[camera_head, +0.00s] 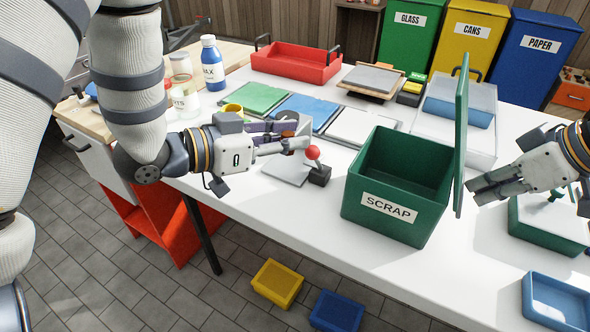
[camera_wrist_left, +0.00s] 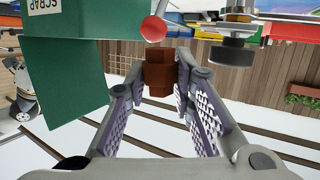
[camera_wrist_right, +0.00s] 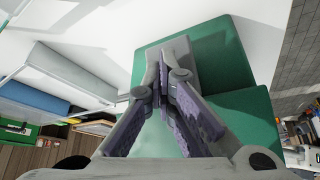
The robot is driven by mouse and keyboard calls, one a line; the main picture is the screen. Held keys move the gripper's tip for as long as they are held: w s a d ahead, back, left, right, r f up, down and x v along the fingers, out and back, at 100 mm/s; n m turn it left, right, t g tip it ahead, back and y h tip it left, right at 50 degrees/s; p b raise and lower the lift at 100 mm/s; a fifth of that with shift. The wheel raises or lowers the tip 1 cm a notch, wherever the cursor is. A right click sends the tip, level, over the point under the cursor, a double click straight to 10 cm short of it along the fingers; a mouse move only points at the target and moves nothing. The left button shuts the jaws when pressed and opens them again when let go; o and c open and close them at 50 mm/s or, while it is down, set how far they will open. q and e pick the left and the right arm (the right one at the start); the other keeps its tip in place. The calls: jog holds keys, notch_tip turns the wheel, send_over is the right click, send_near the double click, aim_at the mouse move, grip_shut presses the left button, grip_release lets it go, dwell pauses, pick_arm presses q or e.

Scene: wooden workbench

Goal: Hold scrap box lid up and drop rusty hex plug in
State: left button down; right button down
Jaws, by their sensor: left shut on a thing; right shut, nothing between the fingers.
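The green scrap box (camera_head: 400,205) stands on the white table with its mouth open. Its green lid (camera_head: 461,130) stands upright at the box's right side. My left gripper (camera_head: 303,143) is left of the box, shut on the rusty hex plug (camera_wrist_left: 158,72), a brown piece between its fingers in the left wrist view. The plug is not clear in the head view. My right gripper (camera_head: 474,190) is shut and empty, just right of the lid's lower part. Green surfaces fill the space past its fingers in the right wrist view (camera_wrist_right: 165,75); I cannot tell whether it touches the lid.
A red-ball lever on a black base (camera_head: 318,174) stands between my left gripper and the box. A green case (camera_head: 545,228) and blue tray (camera_head: 555,302) are at the right. A clear bin (camera_head: 455,125) is behind the lid. A red tray (camera_head: 295,64) is at the back.

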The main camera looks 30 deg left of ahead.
pick_arm(q)
jog(key=w+d+r+m+g+h, duration=0.3)
jog(key=w+d, duration=0.2)
jog(key=d, duration=0.3)
jog(key=w+d+r+m+g+h, duration=0.2)
jog(key=w+d+r+m+h, duration=0.15)
jog(key=d, duration=0.35)
jog(key=shift+n+y, duration=0.35)
jog(key=shift+y, duration=0.1)
jog(key=shift+w+d+f, duration=0.1)
jog(key=shift+f, duration=1.25)
jog(key=shift+w+d+f, duration=0.1)
jog(key=shift+f, duration=1.2)
jog(key=c, duration=1.3)
grip_release()
jog(key=v, duration=1.2)
